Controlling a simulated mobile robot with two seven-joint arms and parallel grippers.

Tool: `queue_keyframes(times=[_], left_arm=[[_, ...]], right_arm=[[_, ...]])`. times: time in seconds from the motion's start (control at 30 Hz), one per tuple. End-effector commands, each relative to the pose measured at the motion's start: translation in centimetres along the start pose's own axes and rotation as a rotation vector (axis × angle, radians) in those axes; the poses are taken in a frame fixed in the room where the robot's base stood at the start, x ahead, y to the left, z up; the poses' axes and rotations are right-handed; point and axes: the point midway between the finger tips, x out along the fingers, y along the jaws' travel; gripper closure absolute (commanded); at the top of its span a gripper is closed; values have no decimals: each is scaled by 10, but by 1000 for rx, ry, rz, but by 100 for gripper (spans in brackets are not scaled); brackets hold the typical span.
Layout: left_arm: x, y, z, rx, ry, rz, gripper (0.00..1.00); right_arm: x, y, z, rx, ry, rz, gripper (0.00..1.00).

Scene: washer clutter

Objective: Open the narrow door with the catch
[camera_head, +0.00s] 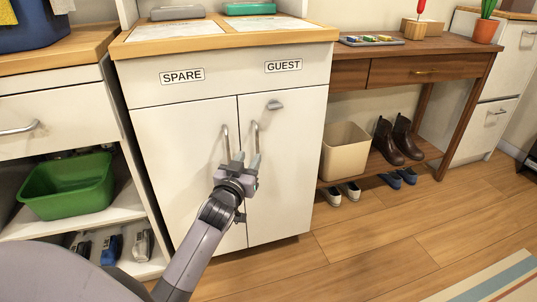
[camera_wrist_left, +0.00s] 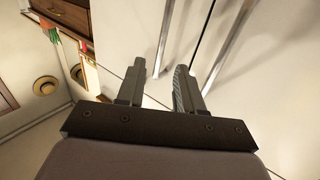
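The white cabinet has two doors under a fixed front panel. The right door (camera_head: 290,180) carries a small metal catch (camera_head: 274,105) near its top, lying roughly level, and an upright bar handle (camera_head: 255,137). This door looks shut. The left door (camera_head: 180,165) has its own bar handle (camera_head: 226,143) and is also shut. My left gripper (camera_head: 247,160) is open at the lower end of the right door's handle. In the left wrist view that bar (camera_wrist_left: 163,35) runs down between the spread fingers (camera_wrist_left: 160,75); contact cannot be told. My right gripper is out of view.
Labels SPARE (camera_head: 182,76) and GUEST (camera_head: 284,66) sit on the front panel. A beige bin (camera_head: 344,152) and brown boots (camera_head: 392,140) stand on the low shelf at right. A green basin (camera_head: 66,187) is at left. The floor before the right door is clear.

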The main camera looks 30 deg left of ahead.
Motion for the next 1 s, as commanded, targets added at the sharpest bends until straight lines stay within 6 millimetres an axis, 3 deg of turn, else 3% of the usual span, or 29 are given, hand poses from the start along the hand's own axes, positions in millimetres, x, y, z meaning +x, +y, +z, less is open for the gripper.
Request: queue_keyframes(times=[0.5, 0.97, 1.0], left_arm=[[59, 0, 1, 1, 0, 0, 64], [69, 0, -1, 1, -1, 1, 64], [69, 0, -1, 1, -1, 1, 77]], right_arm=[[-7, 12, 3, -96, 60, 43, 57], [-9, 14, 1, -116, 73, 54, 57], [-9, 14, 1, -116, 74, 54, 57]])
